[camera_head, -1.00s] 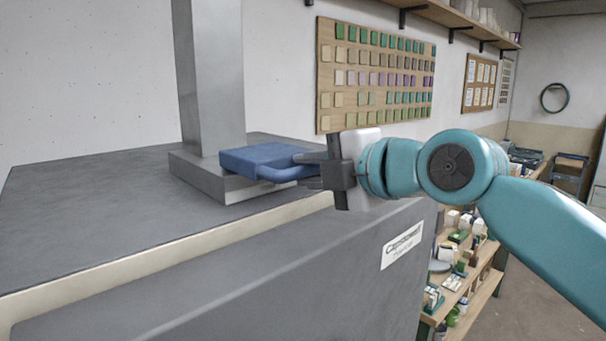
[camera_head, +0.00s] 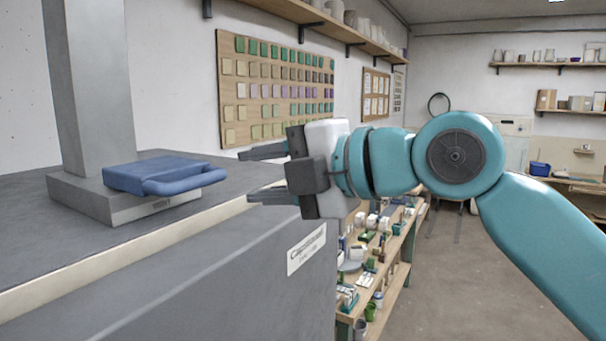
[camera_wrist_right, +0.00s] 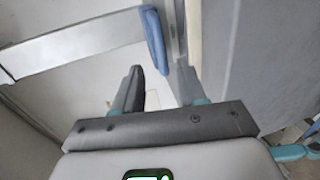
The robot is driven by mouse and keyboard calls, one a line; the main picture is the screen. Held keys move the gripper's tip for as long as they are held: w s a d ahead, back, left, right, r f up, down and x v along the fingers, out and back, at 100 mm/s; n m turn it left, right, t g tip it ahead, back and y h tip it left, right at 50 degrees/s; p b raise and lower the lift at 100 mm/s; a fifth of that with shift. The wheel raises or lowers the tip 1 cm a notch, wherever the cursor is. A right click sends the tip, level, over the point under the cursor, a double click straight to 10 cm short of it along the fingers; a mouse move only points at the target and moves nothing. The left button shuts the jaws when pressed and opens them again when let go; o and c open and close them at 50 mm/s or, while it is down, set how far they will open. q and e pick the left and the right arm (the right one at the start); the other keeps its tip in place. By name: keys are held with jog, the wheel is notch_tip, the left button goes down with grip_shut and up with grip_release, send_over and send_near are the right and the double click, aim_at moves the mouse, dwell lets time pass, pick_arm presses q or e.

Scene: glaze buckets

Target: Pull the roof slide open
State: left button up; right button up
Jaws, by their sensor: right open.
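The roof slide is a blue plate with a looped blue handle (camera_head: 187,181) on its right side. It sits at the grey base (camera_head: 125,205) of the square metal flue, on top of the large grey kiln. My right gripper (camera_head: 247,176) is open and empty. It is to the right of the handle, with its fingers pointing left toward it and a gap between. In the right wrist view the blue handle (camera_wrist_right: 154,42) shows beyond the open fingers, nothing between them. My left gripper is not in view.
The grey metal flue (camera_head: 98,80) rises from the kiln top (camera_head: 30,215). A wooden shelf unit (camera_head: 385,275) with small jars and boxes stands beyond the kiln. Tile samples hang on the wall board (camera_head: 275,90). Open floor (camera_head: 470,290) lies at the right.

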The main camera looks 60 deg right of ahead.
jog(key=p+v, duration=0.2)
jog(key=v, duration=0.3)
jog(key=shift+s+d+r, duration=0.1)
jog(key=shift+s, duration=0.25)
jog(key=shift+s, duration=0.15)
